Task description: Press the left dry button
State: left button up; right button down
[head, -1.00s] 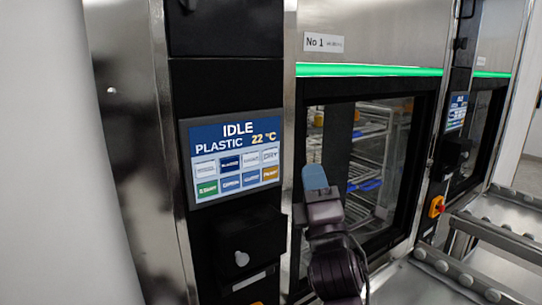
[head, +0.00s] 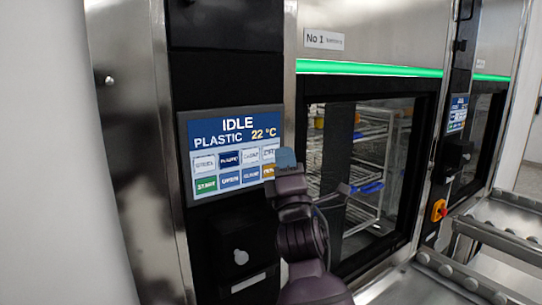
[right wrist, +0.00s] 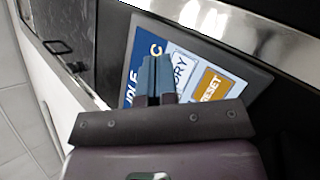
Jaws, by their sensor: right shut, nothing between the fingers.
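The left control panel (head: 205,128) reads IDLE, PLASTIC, 22 °C, above two rows of buttons. Its white DRY button (head: 268,152) is at the right end of the top row, partly covered by my right gripper in the head view. In the right wrist view the DRY button (right wrist: 183,66) is just right of the fingertips. My right gripper (head: 286,158) is shut and empty, its blue fingertips in front of the panel's right edge. The fingertips (right wrist: 156,72) show side by side in the right wrist view. Whether they touch the panel I cannot tell. My left gripper is out of view.
The orange RESET button (right wrist: 210,88) lies beside DRY. A washer's glass door (head: 370,130) with racks behind it is to the right. A second panel (head: 457,113) and a roller conveyor (head: 470,275) are farther right.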

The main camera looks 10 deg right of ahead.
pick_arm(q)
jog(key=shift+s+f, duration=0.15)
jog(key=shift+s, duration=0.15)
pick_arm(e)
jog(key=shift+w, duration=0.1)
dwell(0.3)
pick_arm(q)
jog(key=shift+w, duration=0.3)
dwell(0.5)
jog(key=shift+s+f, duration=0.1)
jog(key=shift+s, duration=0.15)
pick_arm(e)
jog(key=shift+w+a, duration=0.1)
jog(key=shift+w, duration=0.15)
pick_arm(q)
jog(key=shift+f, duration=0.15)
pick_arm(e)
jog(key=shift+w+a, duration=0.1)
jog(key=shift+w, duration=0.05)
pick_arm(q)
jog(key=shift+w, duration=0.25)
pick_arm(e)
jog(key=shift+w, duration=0.15)
